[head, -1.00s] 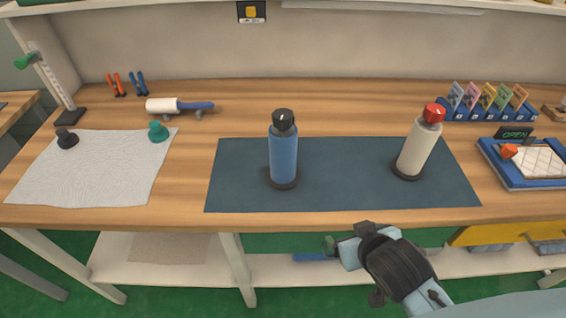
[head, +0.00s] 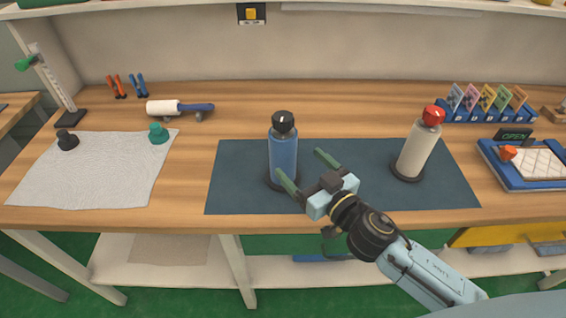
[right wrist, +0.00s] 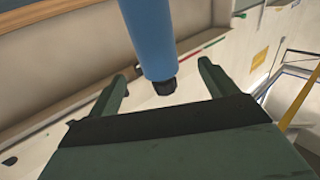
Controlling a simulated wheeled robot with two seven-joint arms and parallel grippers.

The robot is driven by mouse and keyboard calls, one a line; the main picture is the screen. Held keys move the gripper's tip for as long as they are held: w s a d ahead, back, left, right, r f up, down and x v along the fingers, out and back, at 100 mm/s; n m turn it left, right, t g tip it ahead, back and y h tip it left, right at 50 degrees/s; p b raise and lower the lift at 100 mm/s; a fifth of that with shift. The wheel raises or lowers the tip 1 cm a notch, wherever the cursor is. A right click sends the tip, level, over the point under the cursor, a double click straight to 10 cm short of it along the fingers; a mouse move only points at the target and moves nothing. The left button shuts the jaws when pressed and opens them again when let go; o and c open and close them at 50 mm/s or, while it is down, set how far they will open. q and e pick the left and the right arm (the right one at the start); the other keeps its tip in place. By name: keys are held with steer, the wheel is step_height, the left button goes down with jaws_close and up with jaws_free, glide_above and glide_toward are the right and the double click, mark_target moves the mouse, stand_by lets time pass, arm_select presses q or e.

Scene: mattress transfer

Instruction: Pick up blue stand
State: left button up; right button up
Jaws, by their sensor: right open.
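The blue stand (head: 283,158) is an upright blue cylinder with a black cap and dark round base, on the dark blue mat (head: 240,195). My right gripper (head: 303,169) is open and empty, just right of the stand. Its green fingers point towards the stand, with one fingertip close to its lower right side. In the right wrist view the blue stand (right wrist: 150,35) appears upside down, cap low, beyond and between the spread fingers (right wrist: 163,73). Whether a finger touches it, I cannot tell. My left gripper is not in view.
A cream stand with a red cap (head: 418,150) is upright on the mat's right side. A white cloth (head: 95,175) with black and green knobs lies at left. A roller (head: 178,107) lies behind. A card rack (head: 487,103) and blue tray (head: 530,180) are at right.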

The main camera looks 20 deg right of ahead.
mark_target(290, 151)
steer(key=x, duration=0.5)
steer(key=shift+w+a, duration=0.1)
steer(key=shift+w, duration=0.15)
steer(key=shift+w+r+p, duration=0.2)
steer(key=shift+w+p, duration=0.2)
steer(key=shift+w, duration=0.1)
steer(key=shift+r+p+x, duration=0.2)
steer(key=shift+p+x, duration=0.1)
steer(key=shift+x, duration=1.85)
jaws_close()
steer(key=shift+r, duration=0.15)
